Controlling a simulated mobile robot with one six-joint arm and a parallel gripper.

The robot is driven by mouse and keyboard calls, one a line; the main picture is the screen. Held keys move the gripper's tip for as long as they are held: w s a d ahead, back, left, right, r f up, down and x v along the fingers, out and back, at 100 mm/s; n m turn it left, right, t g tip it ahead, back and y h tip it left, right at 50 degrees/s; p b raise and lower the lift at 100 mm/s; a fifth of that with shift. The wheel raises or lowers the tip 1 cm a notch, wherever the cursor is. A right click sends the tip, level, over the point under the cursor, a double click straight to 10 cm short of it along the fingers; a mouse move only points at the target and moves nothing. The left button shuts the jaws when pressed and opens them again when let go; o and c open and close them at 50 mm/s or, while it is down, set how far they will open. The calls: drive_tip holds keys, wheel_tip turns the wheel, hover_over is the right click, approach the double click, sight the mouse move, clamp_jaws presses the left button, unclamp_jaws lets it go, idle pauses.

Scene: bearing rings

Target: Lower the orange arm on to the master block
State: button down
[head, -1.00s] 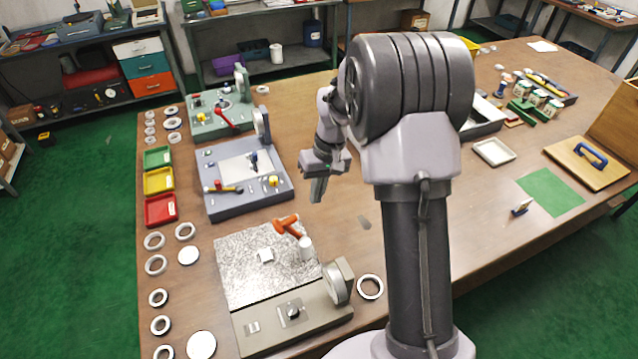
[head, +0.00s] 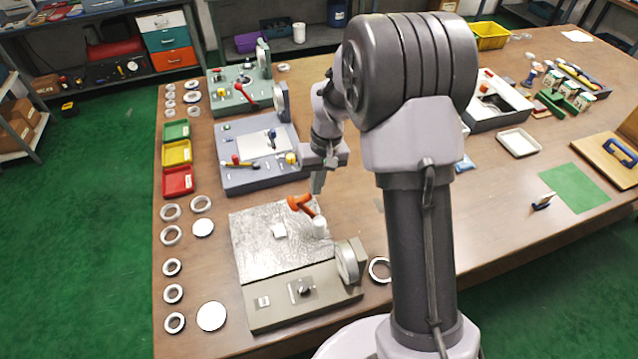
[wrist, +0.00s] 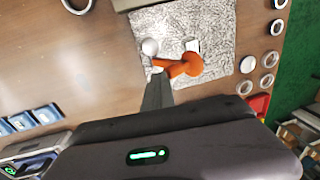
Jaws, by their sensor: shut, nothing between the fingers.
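The orange arm (head: 301,203) stands raised and tilted over the granite plate of the front gauge station, beside a white cylindrical post (head: 319,227). The small white master block (head: 279,230) lies flat on the granite plate (head: 255,255), left of the post. My gripper (head: 317,184) is shut and empty, pointing down just behind and above the orange arm. I cannot tell whether the fingertips touch the arm.
A round dial (head: 347,262) stands at the station's front right. Loose rings (head: 172,267) and red, yellow and green trays (head: 178,181) line the left table edge. A blue-grey station (head: 235,178) stands behind. A ring (head: 380,269) lies right of the dial.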

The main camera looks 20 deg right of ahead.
sight(297, 200)
drive_tip(key=a+h, duration=0.2)
drive_tip(key=a, duration=0.1)
drive_tip(key=a+f+h, duration=0.1)
drive_tip(key=a+h, duration=0.1)
drive_tip(key=a, duration=0.1)
drive_tip(key=shift+f+h, duration=0.1)
drive_tip(key=shift+h, duration=0.2)
drive_tip(key=shift+a+f+h+b, duration=0.9)
drive_tip(key=shift+a+f, duration=0.55)
drive_tip(key=shift+a, duration=0.2)
drive_tip(key=shift+a+f+h+b, duration=0.8)
drive_tip(key=shift+a+f+h, duration=0.2)
drive_tip(key=shift+a+f, duration=0.55)
drive_tip(key=shift+s+a+f, duration=0.1)
drive_tip(key=shift+s, duration=0.05)
